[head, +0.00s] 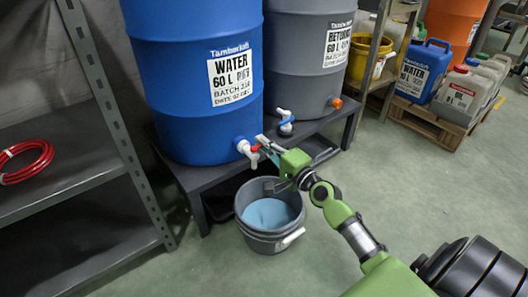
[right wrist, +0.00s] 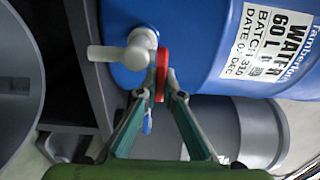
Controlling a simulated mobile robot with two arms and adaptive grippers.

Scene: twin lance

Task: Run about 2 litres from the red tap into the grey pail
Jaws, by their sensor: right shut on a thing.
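The red tap, with a white body and red handle, sits low on the blue water drum (head: 195,75). The red handle (head: 254,149) also shows in the right wrist view (right wrist: 162,72), with the white spout (right wrist: 103,53) beside it. My right gripper (head: 263,143) is shut on the red handle; its fingertips (right wrist: 163,92) meet at it. The grey pail (head: 262,242) stands upright on the floor below the tap, in front of the stand, and holds light blue liquid (head: 268,213). I cannot make out a stream. My left gripper is out of view.
A grey drum (head: 295,65) with a blue-handled tap (head: 286,122) stands to the right on the same dark stand (head: 183,172). A metal shelf with a red hose coil (head: 27,160) is at the left. Canisters stand on a pallet (head: 425,122) at the back right. Floor at right is clear.

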